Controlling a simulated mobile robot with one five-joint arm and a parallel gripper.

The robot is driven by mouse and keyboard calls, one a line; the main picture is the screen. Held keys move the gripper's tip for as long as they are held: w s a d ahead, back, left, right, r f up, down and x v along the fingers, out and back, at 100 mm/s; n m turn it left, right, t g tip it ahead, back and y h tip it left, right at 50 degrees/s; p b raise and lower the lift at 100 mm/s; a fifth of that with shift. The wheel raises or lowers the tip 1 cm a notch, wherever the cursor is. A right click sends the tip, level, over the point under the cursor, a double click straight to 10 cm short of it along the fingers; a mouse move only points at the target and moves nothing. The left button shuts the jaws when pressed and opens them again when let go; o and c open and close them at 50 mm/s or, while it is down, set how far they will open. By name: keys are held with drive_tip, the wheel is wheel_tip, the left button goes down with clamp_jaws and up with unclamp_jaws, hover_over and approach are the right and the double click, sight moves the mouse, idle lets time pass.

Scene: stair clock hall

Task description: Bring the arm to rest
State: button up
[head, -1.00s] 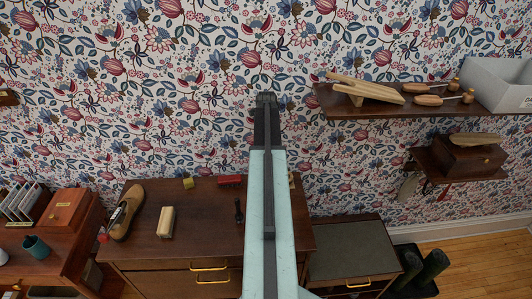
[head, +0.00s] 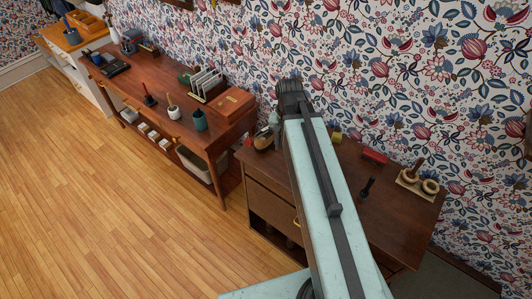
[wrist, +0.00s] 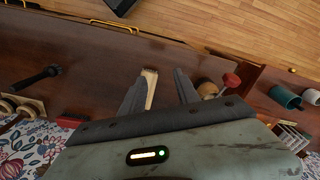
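My arm (head: 325,190) stretches out in the head view over the dark wooden dresser (head: 255,163), with its black end (head: 291,92) in front of the wallpaper. In the wrist view my gripper (wrist: 158,78) has its two dark fingers spread apart with nothing held. A pale wooden block (wrist: 150,86) shows between the fingers, on the dresser top below.
The dresser also bears a red brush (head: 375,156), a dark-handled tool (head: 367,187) and wooden rings on a stand (head: 417,181). A long desk (head: 160,88) with a teal cup (head: 199,121) and a wooden box (head: 231,103) stands left. The floor (head: 110,190) at left is clear.

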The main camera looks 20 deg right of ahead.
drive_tip(key=s+a+n, duration=0.1)
drive_tip(key=a+n, duration=0.4)
drive_tip(key=a, duration=0.3)
drive_tip(key=shift+s+a, duration=0.4)
drive_tip(key=shift+f, duration=0.1)
wheel_tip(320, 180, down, 13)
drive_tip(key=b, duration=1.3)
drive_tip(key=shift+d, duration=0.1)
